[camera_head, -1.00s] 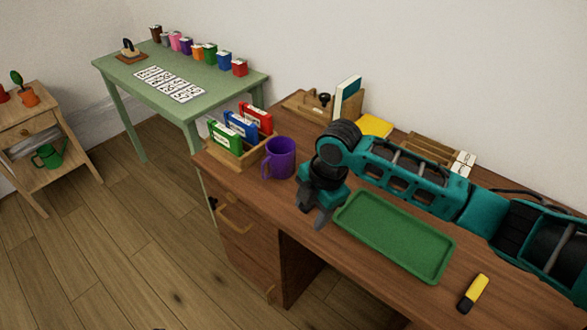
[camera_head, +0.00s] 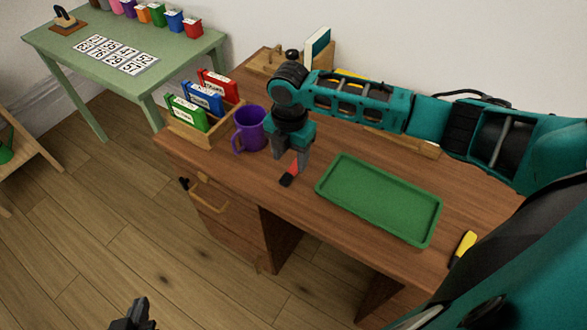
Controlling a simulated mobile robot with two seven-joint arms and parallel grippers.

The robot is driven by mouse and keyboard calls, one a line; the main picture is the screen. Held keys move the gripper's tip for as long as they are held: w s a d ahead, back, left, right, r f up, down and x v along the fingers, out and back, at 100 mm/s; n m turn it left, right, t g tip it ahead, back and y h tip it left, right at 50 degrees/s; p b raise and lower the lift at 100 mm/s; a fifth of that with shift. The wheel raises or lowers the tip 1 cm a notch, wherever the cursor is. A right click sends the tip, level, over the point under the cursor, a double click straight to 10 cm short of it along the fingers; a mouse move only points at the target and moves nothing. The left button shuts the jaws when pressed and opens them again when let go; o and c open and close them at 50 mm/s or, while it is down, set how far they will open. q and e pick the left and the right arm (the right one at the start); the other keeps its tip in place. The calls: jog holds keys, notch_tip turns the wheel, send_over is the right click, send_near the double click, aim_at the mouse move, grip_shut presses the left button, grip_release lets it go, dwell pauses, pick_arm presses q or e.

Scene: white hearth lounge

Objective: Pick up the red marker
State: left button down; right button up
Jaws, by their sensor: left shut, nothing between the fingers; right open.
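The red marker (camera_head: 293,169), red with a black end, shows on the brown desk (camera_head: 345,250) right below my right gripper. The gripper hides part of it. My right gripper (camera_head: 292,166) is open and points down at the marker, its fingers close to it. I cannot tell whether they touch it. My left gripper (camera_head: 134,318) is shut and empty, low in the picture over the floor, away from the desk.
A purple mug (camera_head: 250,130) stands just left of my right gripper, beside a wooden holder (camera_head: 196,137) with several boxes. A green tray (camera_head: 400,233) lies to the right. A yellow marker (camera_head: 464,245) lies beyond it. A green table (camera_head: 75,68) stands at the upper left.

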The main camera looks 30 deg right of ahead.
aim_at(290, 172)
notch_tip(290, 172, down, 5)
jog(key=shift+f+b, duration=0.1)
jog(key=shift+b, duration=0.2)
jog(key=shift+c, duration=0.3)
jog(key=c, duration=0.3)
grip_shut()
